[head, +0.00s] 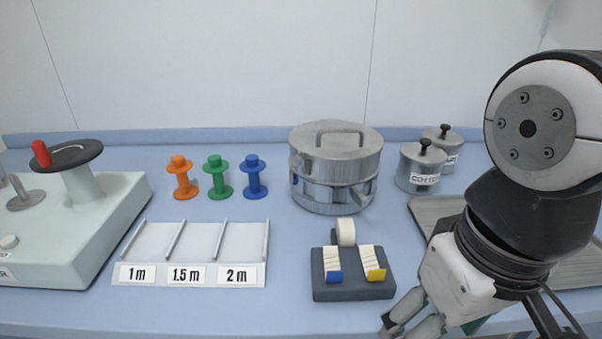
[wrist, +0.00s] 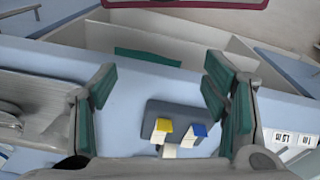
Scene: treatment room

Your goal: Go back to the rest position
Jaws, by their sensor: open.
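My gripper (head: 400,324) is at the lower right in the head view, in front of the dark block and pointing down and left. The wrist view shows its two green-padded fingers (wrist: 160,85) spread wide with nothing between the pads. The dark block (head: 352,291) carries a white roll (head: 346,232) and two white strips with a blue and a yellow end. It also shows in the wrist view (wrist: 153,112), past the fingers and apart from them. Part of my gripper is cut off by the lower edge of the head view.
A steel drum (head: 336,170) and two lidded canisters (head: 421,168) stand at the back. A metal tray (head: 424,207) lies behind my arm. Orange, green and blue spools (head: 217,178) stand behind a labelled white rack (head: 193,274). A winder (head: 75,220) is at left.

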